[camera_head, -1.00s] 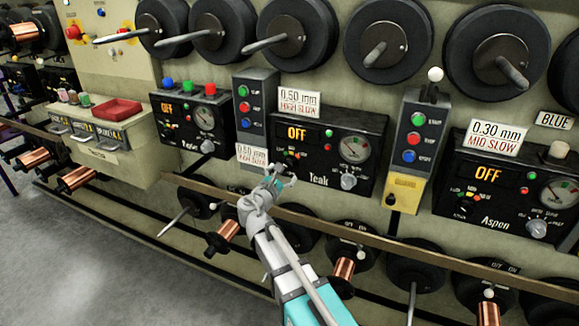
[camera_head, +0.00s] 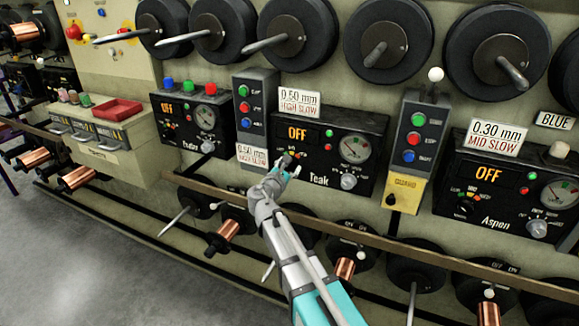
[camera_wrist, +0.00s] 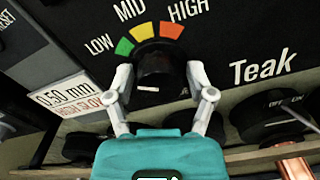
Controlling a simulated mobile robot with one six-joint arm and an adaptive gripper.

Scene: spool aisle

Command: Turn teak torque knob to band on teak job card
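The Teak panel (camera_head: 375,150) is a black box showing OFF. Its torque knob (camera_wrist: 155,72) is black and round, below a green LOW, yellow MID and orange HIGH band. A short white mark shows on the knob's near side. A card (camera_head: 299,101) above the panel reads 0.50 mm, HIGH SLOW. My gripper (camera_wrist: 160,80) is open, with one finger on each side of the knob and small gaps between. In the head view my gripper (camera_head: 284,166) hides part of the panel's lower left.
Another 0.50 mm card (camera_head: 252,156) hangs left of the panel; it shows in the wrist view (camera_wrist: 70,95). A second Teak knob (camera_head: 348,182) sits lower right by the gauge (camera_head: 354,149). A wooden rail (camera_head: 400,252) and spools run below.

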